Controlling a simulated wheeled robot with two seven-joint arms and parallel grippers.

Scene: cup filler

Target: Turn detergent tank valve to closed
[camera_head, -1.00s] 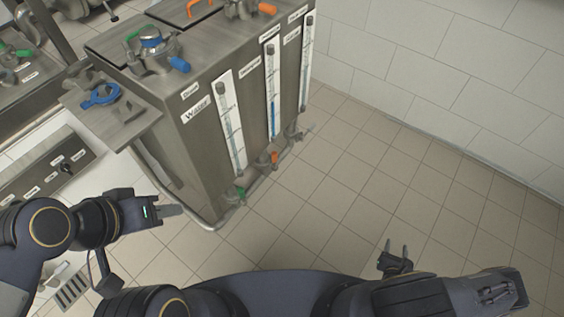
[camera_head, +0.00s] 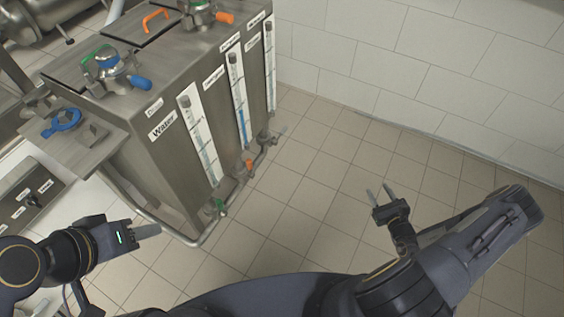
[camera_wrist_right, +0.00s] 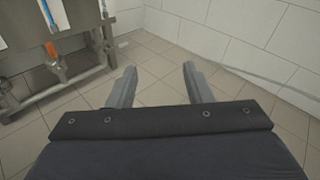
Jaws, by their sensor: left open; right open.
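The steel tank unit (camera_head: 150,150) has three gauges with valves low on its right side. An orange valve handle (camera_head: 250,164) sits below the middle gauge, whose small label I cannot surely read; the right wrist view shows an orange handle (camera_wrist_right: 54,54) on a pipe, pointing roughly upright. A green valve handle (camera_head: 220,205) is below the gauge labelled Water. My right gripper (camera_head: 379,190) is open and empty over the floor, well right of the valves; its fingers (camera_wrist_right: 160,70) show apart. My left gripper (camera_head: 148,231) is left of the tank's lower corner, seen edge-on, touching nothing visible.
A bent pipe (camera_head: 185,238) runs around the tank's lower front corner. Blue (camera_head: 140,82) and orange (camera_head: 225,18) handles are on top, and a side shelf (camera_head: 85,145) holds a blue ring-like part. Tiled floor (camera_head: 300,215) right of the tank is clear up to the wall (camera_head: 440,60).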

